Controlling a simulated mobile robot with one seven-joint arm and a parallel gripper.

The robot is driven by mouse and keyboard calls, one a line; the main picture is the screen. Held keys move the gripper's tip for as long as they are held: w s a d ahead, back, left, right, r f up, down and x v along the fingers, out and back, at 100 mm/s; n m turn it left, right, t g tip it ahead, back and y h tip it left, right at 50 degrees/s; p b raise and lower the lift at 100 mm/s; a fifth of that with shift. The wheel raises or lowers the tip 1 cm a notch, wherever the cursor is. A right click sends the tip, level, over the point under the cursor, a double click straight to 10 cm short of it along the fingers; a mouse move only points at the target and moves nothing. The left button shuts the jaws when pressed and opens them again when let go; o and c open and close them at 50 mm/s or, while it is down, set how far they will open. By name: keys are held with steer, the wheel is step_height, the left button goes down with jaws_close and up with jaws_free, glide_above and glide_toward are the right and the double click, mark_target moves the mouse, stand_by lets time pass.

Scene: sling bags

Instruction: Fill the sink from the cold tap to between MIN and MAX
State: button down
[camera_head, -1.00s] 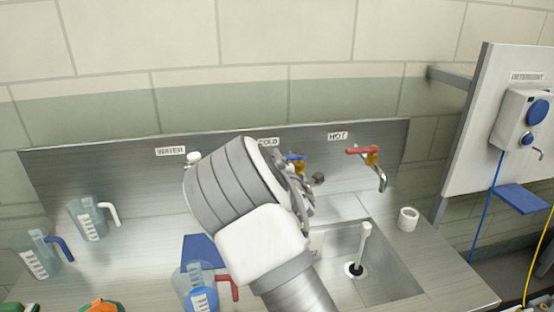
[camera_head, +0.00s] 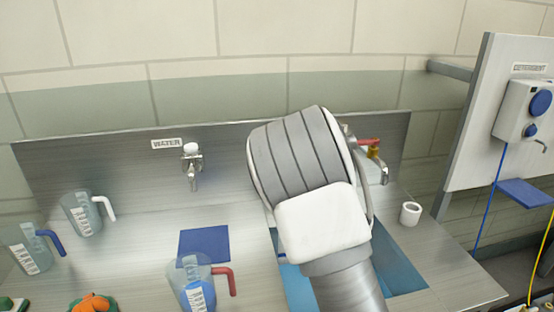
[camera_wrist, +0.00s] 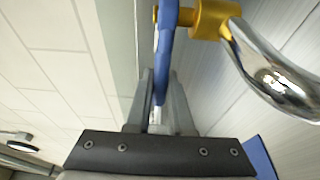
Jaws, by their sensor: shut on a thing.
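In the wrist view, my gripper (camera_wrist: 158,100) is shut on the blue lever (camera_wrist: 164,50) of the cold tap. The tap's yellow valve body (camera_wrist: 208,18) and chrome spout (camera_wrist: 275,72) are beside it. In the head view my arm hides the cold tap, its label and my fingers. The sink (camera_head: 400,262) shows blue water on both sides of my arm. The MIN and MAX marks and the plug are hidden, so the level against them cannot be told. The red-handled hot tap (camera_head: 378,160) is right of my arm.
A WATER tap (camera_head: 192,165) stands at the left on the back panel. A blue mat (camera_head: 204,245), a red-handled jug (camera_head: 195,285) and two other jugs are on the left counter. A white roll (camera_head: 410,213) sits right of the sink. A detergent dispenser (camera_head: 525,110) hangs far right.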

steer(key=shift+s+d+n+g+y+b, duration=0.2)
steer(key=shift+n+g+y+b, duration=0.2)
steer(key=shift+y, duration=0.2)
steer(key=shift+s+d+n+g+y+b, duration=0.1)
steer(key=shift+s+n+g+y+b, duration=0.1)
steer(key=shift+n+g+y+b, duration=0.25)
steer(key=c, duration=0.8)
jaws_free()
steer(key=b+v, duration=0.1)
steer(key=v, duration=1.6)
steer(key=shift+s+f, duration=0.2)
steer(key=shift+f, duration=0.1)
steer(key=shift+d+r+t, duration=0.1)
steer(key=shift+d+t, duration=0.05)
steer(key=shift+t, duration=0.1)
